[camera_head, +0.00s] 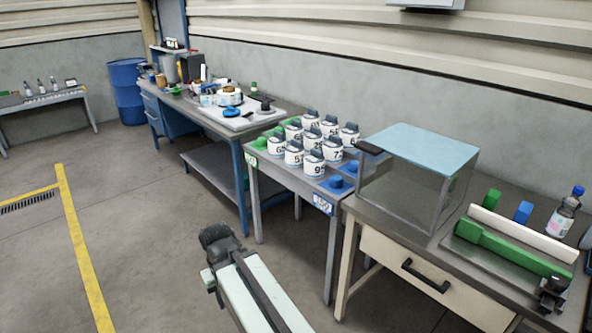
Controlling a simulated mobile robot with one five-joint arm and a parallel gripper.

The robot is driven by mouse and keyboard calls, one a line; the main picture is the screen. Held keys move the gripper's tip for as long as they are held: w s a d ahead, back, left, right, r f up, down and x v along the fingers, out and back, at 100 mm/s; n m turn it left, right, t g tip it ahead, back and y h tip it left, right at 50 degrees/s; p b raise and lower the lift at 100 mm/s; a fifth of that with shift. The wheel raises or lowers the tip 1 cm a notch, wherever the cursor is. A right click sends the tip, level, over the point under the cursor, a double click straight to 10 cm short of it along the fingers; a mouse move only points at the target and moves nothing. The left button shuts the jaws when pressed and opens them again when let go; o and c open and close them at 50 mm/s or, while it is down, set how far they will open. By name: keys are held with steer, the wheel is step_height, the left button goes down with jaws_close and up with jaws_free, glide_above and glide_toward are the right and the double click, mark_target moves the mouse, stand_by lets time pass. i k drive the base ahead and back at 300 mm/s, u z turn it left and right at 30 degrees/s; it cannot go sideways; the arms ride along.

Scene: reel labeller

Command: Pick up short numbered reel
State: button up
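Several white numbered reels (314,163) with dark tops stand upright in rows on a small grey table in the middle of the view. The front ones read roughly 57, 95 and 73; others are partly hidden behind them. I cannot clearly tell which are short. My arm reaches up from the bottom edge, and its end (215,258) is over the floor, in front of and left of the reel table, apart from every reel. The fingers cannot be made out, so I cannot tell whether my gripper is open or shut.
Blue knobs (336,182) and green ones sit among the reels. A clear box with a light blue lid (420,146) stands on the right bench beside a green bar (512,250). A cluttered workbench (205,114) stands behind left. The floor at left is free.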

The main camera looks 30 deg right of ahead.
mark_target(313, 162)
steer(key=u, duration=0.2)
steer(key=i, duration=1)
steer(key=u, duration=0.4)
steer(key=i, duration=1.15)
steer(key=z, duration=0.45)
